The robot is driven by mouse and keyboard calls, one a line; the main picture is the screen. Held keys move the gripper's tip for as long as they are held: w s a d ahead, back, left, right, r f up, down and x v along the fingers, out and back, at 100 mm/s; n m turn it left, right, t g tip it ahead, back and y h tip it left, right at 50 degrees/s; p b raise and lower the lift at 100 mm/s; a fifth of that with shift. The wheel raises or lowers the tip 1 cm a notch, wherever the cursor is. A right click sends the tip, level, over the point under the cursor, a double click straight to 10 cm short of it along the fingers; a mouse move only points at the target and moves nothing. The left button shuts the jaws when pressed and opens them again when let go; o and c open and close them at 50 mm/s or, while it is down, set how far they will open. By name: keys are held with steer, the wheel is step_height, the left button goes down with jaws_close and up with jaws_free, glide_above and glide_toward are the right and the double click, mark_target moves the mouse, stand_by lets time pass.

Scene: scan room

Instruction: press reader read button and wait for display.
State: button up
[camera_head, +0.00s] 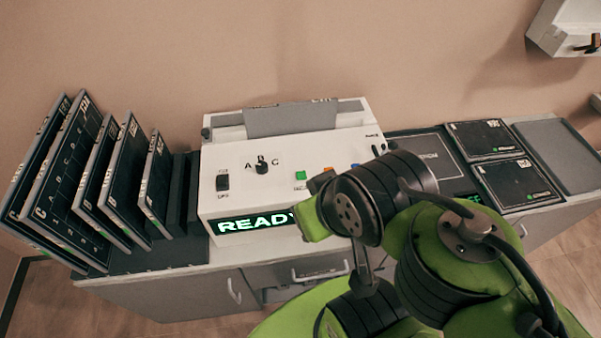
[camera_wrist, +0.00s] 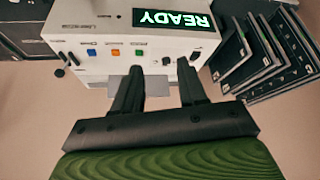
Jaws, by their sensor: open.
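The white reader (camera_head: 290,150) stands on the counter, and its green display (camera_head: 252,223) reads "READY". On its top are a green button (camera_head: 301,175), an orange button (camera_head: 328,171), a blue button partly hidden by my arm, an A-B-C knob (camera_head: 262,166) and a black switch (camera_head: 222,182). The wrist view shows the reader upside down, with green (camera_wrist: 139,51), orange (camera_wrist: 115,53) and blue (camera_wrist: 91,53) buttons. My gripper (camera_wrist: 158,76) is open and empty, its two dark fingers reaching toward the reader's top. Button labels are too small to read surely. In the head view my arm hides the fingers.
Several dark cassettes (camera_head: 75,170) stand upright in a rack left of the reader. Flat dark plates (camera_head: 482,140) and a grey pad (camera_head: 562,155) lie on the counter to the right. A white wall box (camera_head: 565,28) hangs at the upper right.

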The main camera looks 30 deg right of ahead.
jaws_close()
stand_by(1.4)
